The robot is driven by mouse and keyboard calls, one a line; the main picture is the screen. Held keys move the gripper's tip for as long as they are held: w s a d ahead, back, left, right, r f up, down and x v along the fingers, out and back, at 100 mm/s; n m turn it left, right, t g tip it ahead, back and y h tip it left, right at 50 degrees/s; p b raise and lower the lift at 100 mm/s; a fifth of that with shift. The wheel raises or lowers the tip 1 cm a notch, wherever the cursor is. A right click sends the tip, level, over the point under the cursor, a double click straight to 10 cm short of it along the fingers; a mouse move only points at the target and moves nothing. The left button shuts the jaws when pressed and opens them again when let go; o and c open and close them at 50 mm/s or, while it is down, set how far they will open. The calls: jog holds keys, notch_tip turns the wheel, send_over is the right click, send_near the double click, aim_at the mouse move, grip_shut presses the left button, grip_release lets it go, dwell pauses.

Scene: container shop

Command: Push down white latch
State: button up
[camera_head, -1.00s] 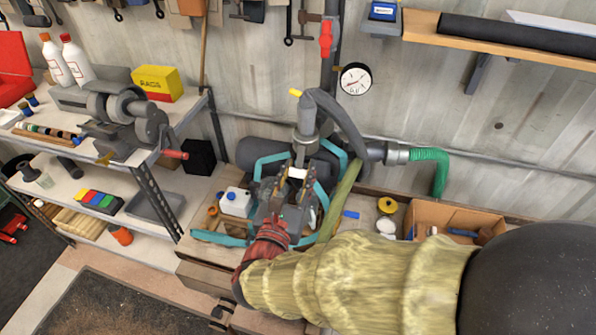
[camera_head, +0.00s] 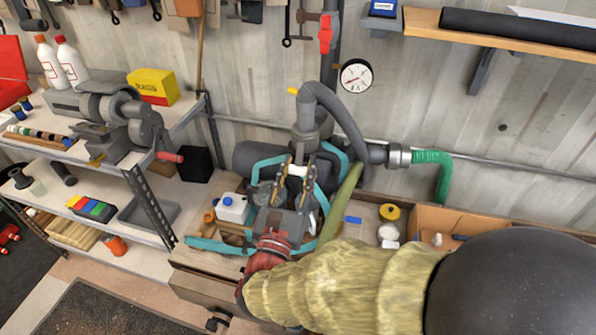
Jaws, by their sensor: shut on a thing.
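The white latch (camera_head: 298,170) is a short pale bar in front of the grey pump and pipe fitting (camera_head: 304,139), in the middle of the head view. My gripper (camera_head: 297,179) is at it, with one dark finger on each side. The fingers are shut on the white latch, which shows between their tips. The gripper's grey body and red wrist (camera_head: 266,254) are below it, and my arm comes in from the lower right. The gripper hides the lower part of the mechanism, so exact contact is hard to see.
A thick olive hose (camera_head: 340,204) runs close on the right. A cardboard box (camera_head: 487,220) and small cans are farther right. A shelf unit (camera_head: 150,206) stands left.

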jog(key=o, duration=1.2)
jog(key=v, duration=1.2)
